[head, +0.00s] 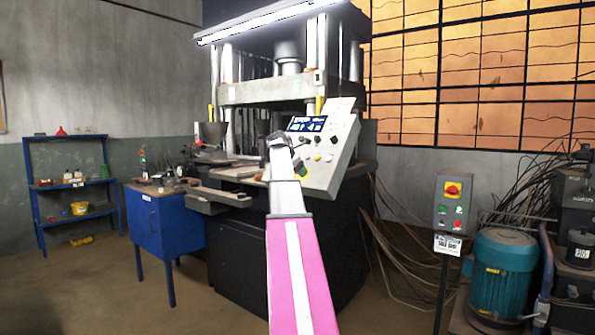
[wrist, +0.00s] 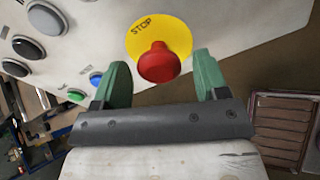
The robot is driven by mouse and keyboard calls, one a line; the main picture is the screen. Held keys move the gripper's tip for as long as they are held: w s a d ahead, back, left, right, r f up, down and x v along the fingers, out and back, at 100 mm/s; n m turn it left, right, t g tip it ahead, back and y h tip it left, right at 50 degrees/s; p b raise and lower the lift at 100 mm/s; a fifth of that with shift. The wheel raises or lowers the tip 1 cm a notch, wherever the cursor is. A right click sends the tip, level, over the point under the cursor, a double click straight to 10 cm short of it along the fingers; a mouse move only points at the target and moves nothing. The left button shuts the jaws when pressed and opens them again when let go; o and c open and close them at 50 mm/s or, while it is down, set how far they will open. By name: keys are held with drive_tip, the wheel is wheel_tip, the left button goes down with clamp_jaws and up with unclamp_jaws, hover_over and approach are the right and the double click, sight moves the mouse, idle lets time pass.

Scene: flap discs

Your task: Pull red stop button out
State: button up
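The red stop button (wrist: 159,62) is a round knob on a yellow disc marked STOP (wrist: 160,33), on the pale control panel (wrist: 230,12). My gripper (wrist: 163,66) is open, with one green finger to the left and one to the right of the button in the wrist view. Gaps show between the button and both fingers. I cannot tell how deep the fingertips reach beside it. In the head view, my gripper (head: 300,168) is at the lower left part of the tilted control panel (head: 343,148), and my arm hides the stop button there.
Other buttons sit on the panel, among them a black one (wrist: 27,47), a green one (wrist: 76,94) and a blue one (wrist: 95,78). A blue cabinet (head: 165,225) stands left.

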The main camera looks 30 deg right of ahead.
drive_tip(key=v, duration=1)
drive_tip(key=shift+a+r, duration=0.25)
drive_tip(key=shift+a, duration=0.05)
drive_tip(key=shift+s, duration=0.1)
drive_tip(key=s+a+f+m+y, duration=0.1)
drive_tip(key=a+f+m+y, duration=0.15)
drive_tip(key=a+f, duration=0.7)
drive_tip(key=a+f+m+y, duration=0.1)
drive_tip(key=a+f+m, duration=0.2)
drive_tip(key=f, duration=1.3)
drive_tip(key=s+a+f+m+y, duration=0.15)
drive_tip(key=a+f, duration=0.45)
drive_tip(key=f, duration=0.6)
drive_tip(key=s+a+f+m+g+y, duration=0.1)
drive_tip(key=s+a+f+m, duration=0.2)
drive_tip(key=s+a+f, duration=0.3)
drive_tip(key=s+a+f+m+g+y, duration=0.1)
drive_tip(key=s+a+f+m, duration=0.3)
drive_tip(key=f, duration=0.7)
drive_tip(key=s+a+f+m+g+y, duration=0.1)
drive_tip(key=s+a+f+m, duration=0.3)
drive_tip(key=s+a+f, duration=0.3)
wheel_tip(320, 180, down, 3)
drive_tip(key=shift+s+a+r+g+y, duration=0.2)
drive_tip(key=shift+s+a+g+y, duration=0.15)
drive_tip(key=shift+s, duration=0.5)
